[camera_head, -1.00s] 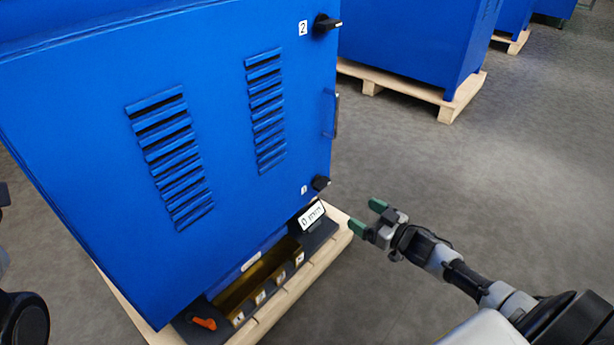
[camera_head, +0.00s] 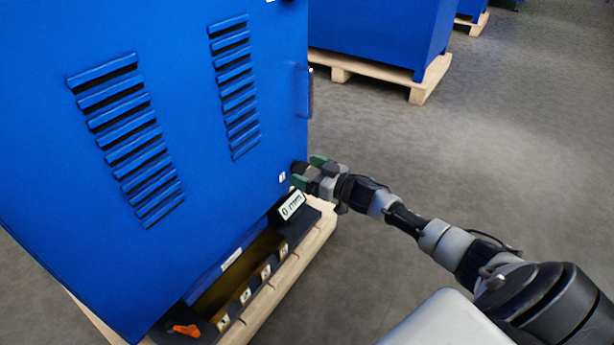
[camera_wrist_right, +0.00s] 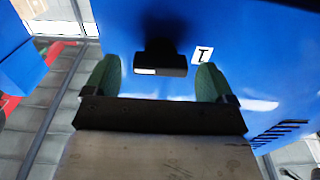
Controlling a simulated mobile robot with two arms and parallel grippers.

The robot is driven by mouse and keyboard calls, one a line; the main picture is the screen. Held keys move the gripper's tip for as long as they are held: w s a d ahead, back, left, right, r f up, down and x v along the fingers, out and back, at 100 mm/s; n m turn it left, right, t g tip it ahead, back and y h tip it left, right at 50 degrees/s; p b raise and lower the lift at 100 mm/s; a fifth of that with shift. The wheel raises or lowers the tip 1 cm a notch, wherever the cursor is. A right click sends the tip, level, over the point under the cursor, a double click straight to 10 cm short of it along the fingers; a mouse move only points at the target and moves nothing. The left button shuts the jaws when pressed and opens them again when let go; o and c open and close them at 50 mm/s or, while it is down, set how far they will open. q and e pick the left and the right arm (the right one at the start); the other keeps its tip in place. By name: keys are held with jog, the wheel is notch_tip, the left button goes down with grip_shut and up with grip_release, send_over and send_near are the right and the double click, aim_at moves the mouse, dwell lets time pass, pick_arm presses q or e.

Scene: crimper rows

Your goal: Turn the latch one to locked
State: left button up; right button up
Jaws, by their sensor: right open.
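Latch one is a small black knob (camera_head: 299,168) low on the right edge of the blue cabinet door (camera_head: 190,60), beside a white label (camera_head: 282,177). In the right wrist view the black latch (camera_wrist_right: 160,58) stands out from the blue door between the fingertips. My right gripper (camera_head: 308,171) is open, with its green fingers on either side of the latch. It also shows in the right wrist view (camera_wrist_right: 158,82), where gaps remain between the fingers and the latch. Latch two is at most a dark sliver at the top edge of the head view. My left gripper is not in view.
A door handle (camera_head: 310,92) stands above the latch on the door's right edge. Below are a display reading 0 mm (camera_head: 291,205), a row of labelled slots and an orange lever (camera_head: 184,330). Grey floor (camera_head: 480,150) to the right is clear.

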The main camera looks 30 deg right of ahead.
jog(key=shift+w+a, duration=0.1)
jog(key=shift+w, duration=0.05)
jog(key=c, duration=0.9)
